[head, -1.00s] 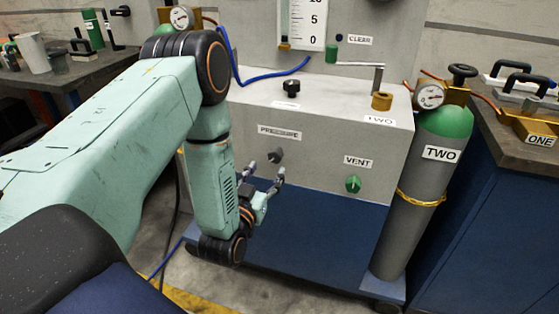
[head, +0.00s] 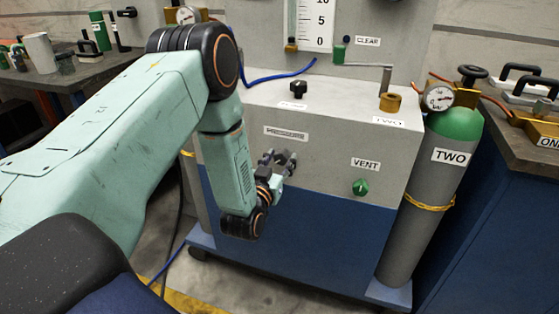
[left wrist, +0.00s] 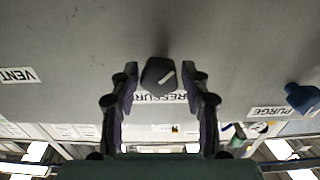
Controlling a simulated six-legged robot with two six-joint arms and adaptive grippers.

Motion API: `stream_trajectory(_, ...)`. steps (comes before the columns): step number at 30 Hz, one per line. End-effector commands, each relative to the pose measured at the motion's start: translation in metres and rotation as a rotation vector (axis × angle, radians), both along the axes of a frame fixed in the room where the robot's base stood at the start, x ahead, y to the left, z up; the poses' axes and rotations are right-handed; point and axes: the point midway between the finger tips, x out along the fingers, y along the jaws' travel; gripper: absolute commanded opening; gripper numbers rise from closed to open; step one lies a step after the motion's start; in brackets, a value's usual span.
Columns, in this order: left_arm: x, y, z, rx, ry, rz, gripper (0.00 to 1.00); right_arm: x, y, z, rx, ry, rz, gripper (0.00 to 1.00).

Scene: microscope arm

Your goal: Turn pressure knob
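The dark pressure knob (left wrist: 158,76), with a pale pointer line on its face, sits on the grey panel in the left wrist view. The PRESSURE label (left wrist: 160,98) is beside it, partly covered by the knob and a finger. My left gripper (left wrist: 160,72) has one finger on each side of the knob, with a narrow gap visible on both sides. In the head view, my left gripper (head: 278,158) is at the panel just below the PRESSURE label (head: 286,133) and hides the knob. My right gripper is not in view.
A green VENT knob (head: 360,187) is to the right on the same panel. A blue knob (left wrist: 303,98) is near the PURGE label (left wrist: 268,112). A grey cylinder marked TWO (head: 427,190) stands right of the cabinet. A black knob (head: 298,88) is on the top ledge.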

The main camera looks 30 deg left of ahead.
Motion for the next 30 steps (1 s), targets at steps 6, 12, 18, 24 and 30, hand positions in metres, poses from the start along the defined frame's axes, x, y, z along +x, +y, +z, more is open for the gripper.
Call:
stream_trajectory(6, 0.0, 0.0, 0.0, 0.0, 0.001, 0.0, 0.25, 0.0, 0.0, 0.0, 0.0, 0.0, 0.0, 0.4)
stream_trajectory(12, 0.0, 0.0, 0.0, 0.0, 0.001, 0.0, 0.08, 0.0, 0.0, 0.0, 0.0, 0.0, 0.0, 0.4)
stream_trajectory(18, 0.0, 0.0, 0.0, 0.007, 0.003, 0.0, 0.04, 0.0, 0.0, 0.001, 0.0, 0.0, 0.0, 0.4)
stream_trajectory(24, 0.0, 0.0, 0.0, 0.064, 0.017, 0.0, 0.04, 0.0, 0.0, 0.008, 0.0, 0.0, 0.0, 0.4)
stream_trajectory(30, -0.001, 0.0, 0.002, 0.195, 0.05, 0.0, 0.04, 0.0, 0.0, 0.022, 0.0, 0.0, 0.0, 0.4)
